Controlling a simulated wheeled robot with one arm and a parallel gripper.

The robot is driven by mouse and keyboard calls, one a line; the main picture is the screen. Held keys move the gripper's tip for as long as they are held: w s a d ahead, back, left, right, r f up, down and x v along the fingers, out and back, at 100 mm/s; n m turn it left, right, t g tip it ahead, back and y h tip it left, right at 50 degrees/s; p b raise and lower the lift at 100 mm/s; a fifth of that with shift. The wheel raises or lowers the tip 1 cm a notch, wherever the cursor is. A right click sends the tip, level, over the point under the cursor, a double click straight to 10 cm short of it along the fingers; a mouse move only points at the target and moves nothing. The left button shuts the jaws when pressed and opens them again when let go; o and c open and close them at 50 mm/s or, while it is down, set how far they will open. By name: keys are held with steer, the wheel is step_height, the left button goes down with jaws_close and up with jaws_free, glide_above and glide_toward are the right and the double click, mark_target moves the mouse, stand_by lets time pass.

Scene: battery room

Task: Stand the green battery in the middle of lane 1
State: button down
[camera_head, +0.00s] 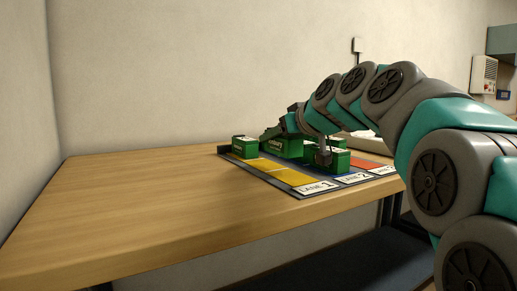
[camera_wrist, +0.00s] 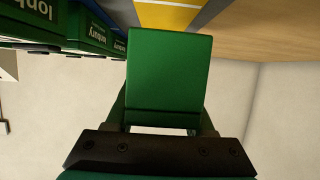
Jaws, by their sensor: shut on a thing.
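The green battery (camera_wrist: 168,72) is between the two fingers of my gripper (camera_wrist: 165,112), which is shut on it. Its plain green face fills the middle of the wrist view. In the head view it appears to be the green battery (camera_head: 245,147) at the far end of lane 1, upright. Lane 1 is the yellow strip (camera_head: 289,177) along the left of the dark mat; it also shows past the battery in the wrist view (camera_wrist: 168,17). I cannot tell whether the battery's base touches the mat.
More green batteries (camera_head: 338,160) stand on the mat right of lane 1; their labelled faces (camera_wrist: 92,40) are close beside the held one in the wrist view. Lane 3 has a red patch (camera_head: 366,164). The wooden table (camera_head: 150,195) left of the mat is clear.

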mark_target(283, 141)
steer(key=w+a, duration=0.1)
steer(key=w, duration=0.1)
steer(key=w+a, duration=0.3)
steer(key=w, duration=0.1)
steer(key=shift+w+a+f+p, duration=0.3)
steer(key=shift+w+f+p, duration=0.05)
steer(key=shift+w+p, duration=0.05)
steer(key=shift+f, duration=1.75)
steer(key=shift+f+b, duration=0.15)
steer(key=shift+b, duration=0.3)
steer(key=shift+c, duration=1.3)
jaws_free()
steer(key=shift+r, duration=0.2)
steer(key=v, duration=1.2)
steer(key=shift+f, duration=0.1)
